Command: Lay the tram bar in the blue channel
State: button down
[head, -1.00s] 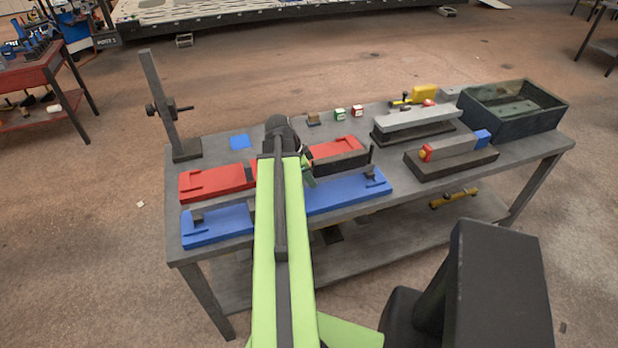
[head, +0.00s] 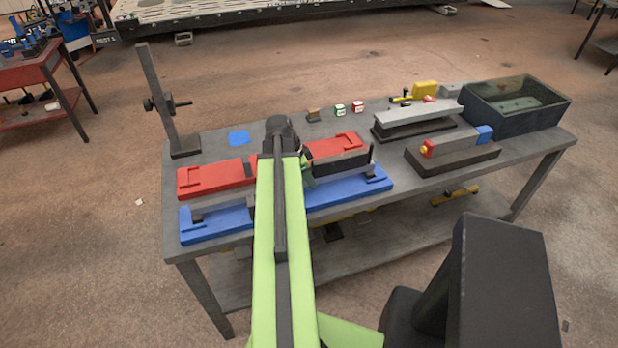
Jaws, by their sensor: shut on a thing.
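The blue channel (head: 345,191) lies along the bench's front edge, partly hidden behind my arm. The tram bar (head: 342,165), dark and grey, shows to the right of my arm. It runs roughly along the blue channel, between it and the red channel in the picture. A grey strip continues left of my arm, over the rear of the blue channel. My gripper (head: 306,172) is mostly hidden behind my own arm and is shut on the bar. Whether the bar touches the channel cannot be told.
The red channel (head: 213,176) lies just behind. A dark upright stand (head: 158,100) is at the bench's left end. Grey bars on dark blocks (head: 455,158) and a dark open bin (head: 478,119) fill the right. A blue square (head: 239,138) lies near the back.

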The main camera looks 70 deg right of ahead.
jog(key=shift+f, duration=0.15)
jog(key=c, duration=1.1)
grip_release()
jog(key=shift+o, duration=0.2)
jog(key=p+v, duration=1.6)
jog(key=v, duration=0.1)
jog(key=shift+r, duration=0.25)
jog(key=shift+s, duration=0.1)
